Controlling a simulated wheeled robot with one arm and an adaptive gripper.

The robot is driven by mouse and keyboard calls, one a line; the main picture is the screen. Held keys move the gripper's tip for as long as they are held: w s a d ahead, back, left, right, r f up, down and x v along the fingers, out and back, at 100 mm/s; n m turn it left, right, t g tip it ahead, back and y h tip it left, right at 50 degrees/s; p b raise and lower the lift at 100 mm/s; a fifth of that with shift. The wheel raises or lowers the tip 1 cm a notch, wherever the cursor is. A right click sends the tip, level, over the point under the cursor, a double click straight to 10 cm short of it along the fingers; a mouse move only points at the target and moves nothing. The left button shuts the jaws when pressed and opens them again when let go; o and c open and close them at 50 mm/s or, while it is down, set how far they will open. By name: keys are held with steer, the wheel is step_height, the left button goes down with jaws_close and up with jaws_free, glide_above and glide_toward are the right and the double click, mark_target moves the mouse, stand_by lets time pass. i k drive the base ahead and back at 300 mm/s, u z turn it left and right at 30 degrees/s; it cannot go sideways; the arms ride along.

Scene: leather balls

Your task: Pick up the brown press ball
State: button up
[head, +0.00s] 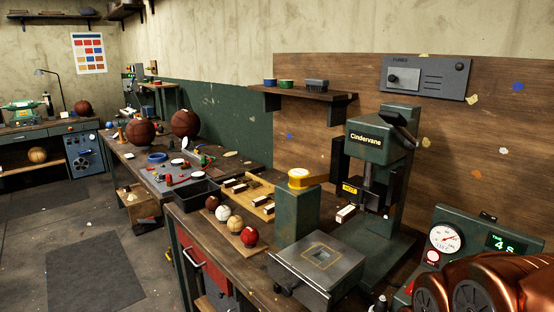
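A row of small balls sits on a wooden board (242,250) on the near workbench. The far one is dark brown-maroon (212,203) and is the closest match to the brown press ball. Copper-coloured parts of my arm fill the lower right corner. My gripper itself does not show.
A black tray (197,194) lies behind the balls. A green post with a yellow top (298,180) and a metal plate (318,262) stand to their right. Larger brown balls (140,132) rest on the farther bench. The floor (95,265) at left is mostly open, with a dark mat.

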mark_target(212, 203)
steer(key=k, duration=0.6)
steer(key=u, duration=0.7)
steer(key=i, duration=1.05)
steer(key=u, duration=1.05)
steer(key=i, duration=1.15)
steer(key=u, duration=0.15)
